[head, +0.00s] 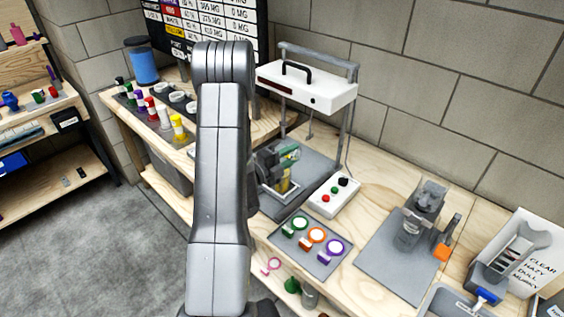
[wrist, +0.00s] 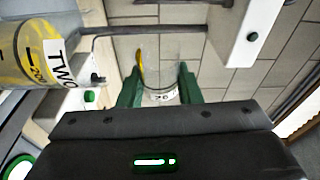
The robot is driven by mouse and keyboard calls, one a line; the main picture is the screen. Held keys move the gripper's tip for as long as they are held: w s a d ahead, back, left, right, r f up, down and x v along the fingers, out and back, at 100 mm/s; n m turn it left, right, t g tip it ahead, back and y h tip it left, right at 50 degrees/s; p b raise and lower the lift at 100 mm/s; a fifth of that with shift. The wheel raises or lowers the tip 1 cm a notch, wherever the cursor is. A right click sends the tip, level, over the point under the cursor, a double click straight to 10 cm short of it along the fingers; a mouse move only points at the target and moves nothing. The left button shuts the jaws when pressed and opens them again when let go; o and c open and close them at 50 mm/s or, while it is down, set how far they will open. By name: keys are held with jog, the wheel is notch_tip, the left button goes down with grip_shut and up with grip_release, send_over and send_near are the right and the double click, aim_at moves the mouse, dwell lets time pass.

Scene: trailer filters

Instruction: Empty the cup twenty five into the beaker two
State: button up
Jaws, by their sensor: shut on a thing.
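My gripper (wrist: 160,88) is shut on a small clear cup (wrist: 163,76), its two green fingers on either side of the cup. The cup's label is only partly readable, and a yellow streak shows along the cup's left side. Beaker two (wrist: 40,48), labelled "TWO", is at the left of the wrist view, close to the cup but apart in the picture, with yellow contents. In the head view my gripper (head: 287,155) is low over the grey mat under the white stand, just above the beaker (head: 283,185). The cup cannot be made out there.
A white stand (head: 306,88) rises around the work spot. A button box (head: 333,195) stands to its right. A grey mat with colored rings (head: 312,246) lies in front. Several colored bottles (head: 162,114) stand at the left. A grey device (head: 412,225) is farther right.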

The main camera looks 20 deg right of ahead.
jog(key=shift+w+a+r+n+t+h+p, duration=0.1)
jog(key=shift+w+r+n+t+h+p, duration=0.1)
jog(key=shift+n, duration=0.45)
jog(key=shift+w+a+r+n+t+h+p, duration=0.1)
jog(key=shift+n+t+h+p, duration=0.1)
jog(key=shift+n, duration=0.5)
jog(key=shift+w+a+r+n+t+h+p, duration=0.1)
jog(key=shift+n+h, duration=0.1)
jog(key=shift+n, duration=0.45)
dwell(1.7)
jog(key=shift+w+a+r+n+t+h+p, duration=0.1)
jog(key=shift+w+n+t+p, duration=0.1)
jog(key=shift+n, duration=0.5)
jog(key=shift+w+a+r+n+t+h+p, duration=0.1)
jog(key=shift+n+t+p, duration=0.1)
jog(key=shift+n, duration=0.5)
jog(key=shift+w+a+n+t+h+p, duration=0.1)
jog(key=shift+n+t+p, duration=0.1)
jog(key=shift+n, duration=0.5)
dwell(2.2)
